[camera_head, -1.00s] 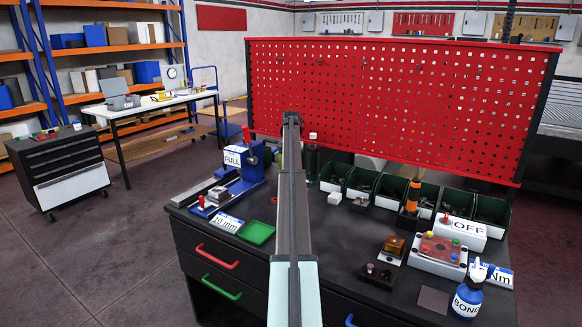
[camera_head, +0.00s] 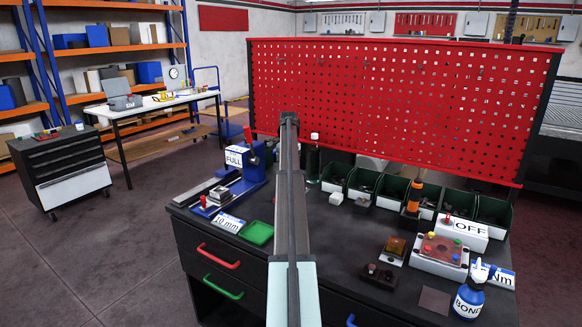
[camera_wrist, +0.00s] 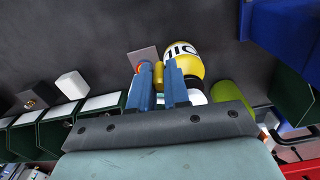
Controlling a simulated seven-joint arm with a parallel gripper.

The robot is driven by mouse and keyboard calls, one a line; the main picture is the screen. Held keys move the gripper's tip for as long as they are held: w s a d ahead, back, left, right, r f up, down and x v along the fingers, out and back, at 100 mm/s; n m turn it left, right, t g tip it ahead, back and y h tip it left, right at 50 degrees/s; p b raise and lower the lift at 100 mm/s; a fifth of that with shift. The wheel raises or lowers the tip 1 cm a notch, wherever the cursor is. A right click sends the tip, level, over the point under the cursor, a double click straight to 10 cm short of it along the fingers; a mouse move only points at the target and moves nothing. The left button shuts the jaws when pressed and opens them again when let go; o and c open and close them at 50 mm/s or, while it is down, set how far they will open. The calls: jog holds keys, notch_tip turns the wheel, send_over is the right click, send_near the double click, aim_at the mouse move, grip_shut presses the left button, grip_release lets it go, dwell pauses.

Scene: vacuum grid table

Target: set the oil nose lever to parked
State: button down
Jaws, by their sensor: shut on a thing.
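The oil container (camera_wrist: 184,52) is yellow with a white label and dark letters in the wrist view. It lies just beyond my gripper (camera_wrist: 158,70), whose two blue fingers are closed around a small orange-yellow part beside it. That part, which seems to be the nose lever (camera_wrist: 158,76), is mostly hidden between the fingers, so its setting cannot be read. In the head view my arm covers the gripper and the oil container.
Green bins (camera_head: 362,183) line the back of the table under the red pegboard (camera_head: 400,110). A white block (camera_wrist: 72,85) and a green cylinder (camera_wrist: 230,93) are near my gripper. A blue vise (camera_head: 251,165) stands left of my arm.

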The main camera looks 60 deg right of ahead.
jog(key=shift+w+d+f+m, duration=0.1)
jog(key=shift+w+m, duration=0.85)
jog(key=shift+m, duration=1.4)
jog(key=shift+w+a+f+m, duration=0.1)
jog(key=shift+w+m, duration=0.85)
jog(key=shift+m, duration=1.35)
jog(key=shift+w+d+f+m, duration=0.1)
jog(key=shift+w+m, duration=0.85)
jog(key=shift+m, duration=1.4)
jog(key=c, duration=1.1)
grip_release()
jog(key=shift+d, duration=0.1)
jog(key=shift+r, duration=0.1)
notch_tip(320, 180, up, 14)
jog(key=shift+a+r, duration=0.15)
jog(key=shift+a, duration=0.05)
